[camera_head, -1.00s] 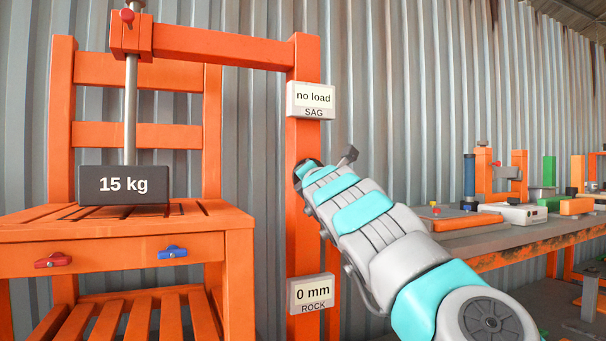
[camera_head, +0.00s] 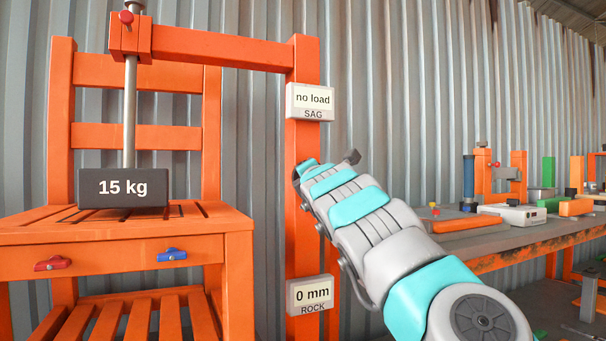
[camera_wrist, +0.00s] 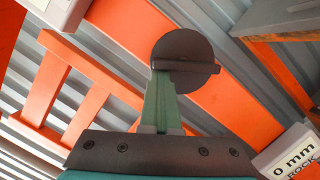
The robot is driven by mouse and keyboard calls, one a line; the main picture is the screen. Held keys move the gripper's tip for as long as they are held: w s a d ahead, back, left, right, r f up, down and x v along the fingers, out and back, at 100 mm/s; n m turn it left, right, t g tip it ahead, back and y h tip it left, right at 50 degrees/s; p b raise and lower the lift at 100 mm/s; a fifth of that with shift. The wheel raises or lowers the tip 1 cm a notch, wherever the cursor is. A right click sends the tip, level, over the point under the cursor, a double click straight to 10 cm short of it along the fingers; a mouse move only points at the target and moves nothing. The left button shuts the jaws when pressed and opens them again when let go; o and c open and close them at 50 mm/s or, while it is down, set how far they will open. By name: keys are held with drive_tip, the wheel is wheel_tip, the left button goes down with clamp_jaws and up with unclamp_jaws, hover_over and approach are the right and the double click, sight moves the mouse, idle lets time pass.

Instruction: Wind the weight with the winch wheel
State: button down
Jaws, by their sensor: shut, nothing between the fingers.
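The dark weight (camera_head: 123,188) marked "15 kg" hangs on a steel rod (camera_head: 130,110) and rests on or just above the orange chair seat (camera_head: 190,221). The winch wheel (camera_wrist: 181,44) is a dark disc with a bar across it on the orange post, seen in the wrist view. My gripper (camera_wrist: 163,76) is shut and empty, with its tips at the left end of the bar. I cannot tell if they touch it. In the head view my arm hides the gripper and most of the wheel.
The SAG display (camera_head: 312,101) reads "no load" and the ROCK display (camera_head: 311,295) reads "0 mm". A red knob (camera_head: 53,263) and a blue knob (camera_head: 172,254) sit on the chair's front. A workbench (camera_head: 510,239) with several items stands right.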

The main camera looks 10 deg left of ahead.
drive_tip(key=shift+w+d+r+m+g+h+p, duration=0.15)
drive_tip(key=shift+m+h+p, duration=0.1)
drive_tip(key=shift+m, duration=0.6)
drive_tip(key=shift+s+r+m+g+h+p, duration=0.15)
drive_tip(key=shift+m+g+p, duration=0.1)
drive_tip(key=shift+m, duration=0.65)
drive_tip(key=shift+w+d+r+m+g+h+p, duration=0.15)
drive_tip(key=shift+m+h+p, duration=0.1)
drive_tip(key=shift+m, duration=0.6)
drive_tip(key=shift+w+d+r+m+g+p, duration=0.15)
drive_tip(key=shift+m+p, duration=0.55)
drive_tip(key=shift+m, duration=0.15)
drive_tip(key=shift+w+d+r+m+g+p, duration=0.1)
drive_tip(key=shift+d+r+m+p, duration=0.05)
drive_tip(key=shift+m+p, duration=0.6)
idle(0.5)
drive_tip(key=shift+w+d+r+m+g+p, duration=0.15)
drive_tip(key=shift+m+g+p, duration=0.1)
drive_tip(key=shift+m+p, duration=0.35)
drive_tip(key=shift+w+d+r+m+g+p, duration=0.15)
drive_tip(key=shift+m+g+p, duration=0.2)
drive_tip(key=shift+m, duration=0.45)
idle(0.7)
drive_tip(key=shift+s+f, duration=0.1)
idle(0.4)
